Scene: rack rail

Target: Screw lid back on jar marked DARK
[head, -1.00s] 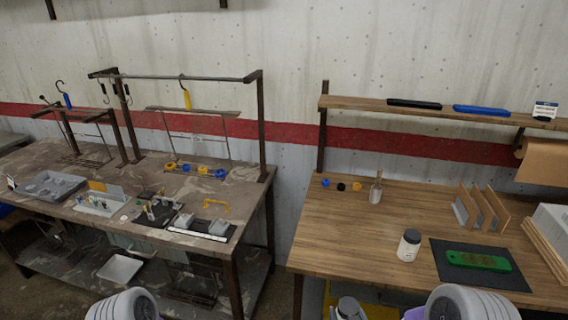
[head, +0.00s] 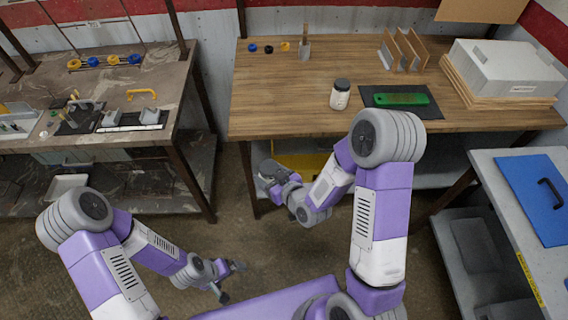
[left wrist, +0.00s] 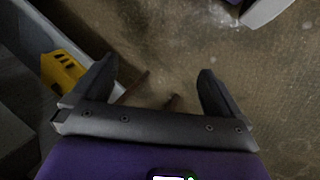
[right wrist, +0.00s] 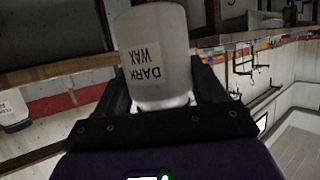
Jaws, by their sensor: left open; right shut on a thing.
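My right gripper (right wrist: 160,80) is shut on a pale jar (right wrist: 155,45) labelled DARK WAX. The label reads upside down in the right wrist view. In the head view the right gripper (head: 276,180) is in front of the wooden bench, below its top. A dark round shape is there, too small to tell jar from lid. My left gripper (head: 234,281) is open and empty, lower and to the left, apart from the jar. Its spread fingers show in the left wrist view (left wrist: 158,75). I cannot make out a loose lid for the DARK jar.
Another jar (head: 340,94) with a dark lid stands on the wooden bench (head: 280,105). A black mat (head: 372,97) with a green block (head: 400,99) is beside it. A grey table (head: 490,200) is at right. Open floor lies between the benches.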

